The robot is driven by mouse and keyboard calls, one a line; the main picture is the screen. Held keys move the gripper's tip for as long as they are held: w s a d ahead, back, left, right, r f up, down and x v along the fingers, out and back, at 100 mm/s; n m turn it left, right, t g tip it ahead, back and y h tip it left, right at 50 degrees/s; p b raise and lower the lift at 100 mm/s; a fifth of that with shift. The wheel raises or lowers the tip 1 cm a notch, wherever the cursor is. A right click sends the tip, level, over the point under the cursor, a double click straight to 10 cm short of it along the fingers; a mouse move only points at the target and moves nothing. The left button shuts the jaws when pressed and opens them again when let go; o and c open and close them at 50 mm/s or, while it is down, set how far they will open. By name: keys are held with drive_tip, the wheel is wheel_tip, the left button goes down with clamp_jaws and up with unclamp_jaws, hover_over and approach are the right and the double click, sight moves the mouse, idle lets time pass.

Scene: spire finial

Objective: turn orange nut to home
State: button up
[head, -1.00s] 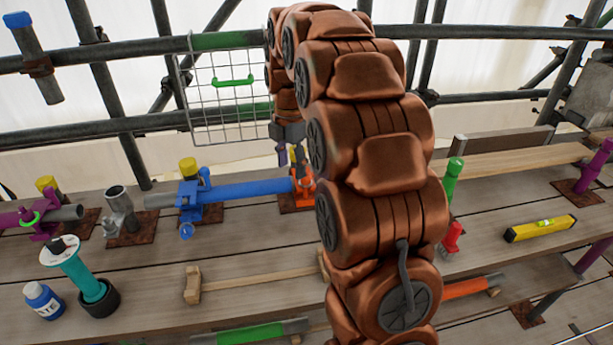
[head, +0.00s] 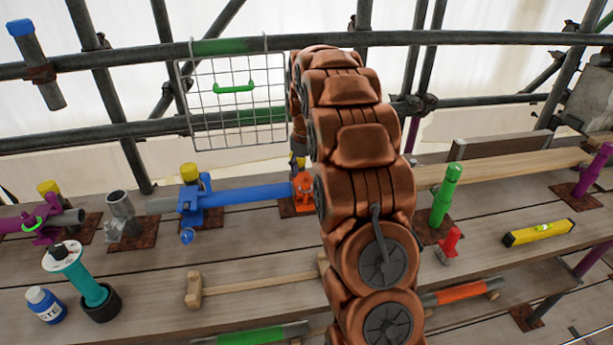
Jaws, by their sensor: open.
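The orange clamp (head: 303,188) stands on a rust-brown plate at the right end of the blue tube (head: 250,193). My bronze arm covers its right side, and I cannot make out the orange nut apart from the clamp. A yellow piece shows just above the clamp, beside the arm. My gripper (head: 298,150) is almost wholly hidden behind my arm, above the clamp; only a grey sliver shows. It is open. I cannot see whether its fingers touch the nut. No home mark can be made out.
A blue clamp (head: 193,203) holds the tube on the left. A wire basket panel (head: 235,100) hangs behind, left of my arm. A green post (head: 445,195), a red piece (head: 448,246) and a yellow level (head: 538,230) are on the right. A wooden mallet (head: 250,284) lies in front.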

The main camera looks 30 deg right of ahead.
sight(306, 186)
drive_tip(key=shift+f+p, duration=0.4)
drive_tip(key=shift+f, duration=1)
clamp_jaws()
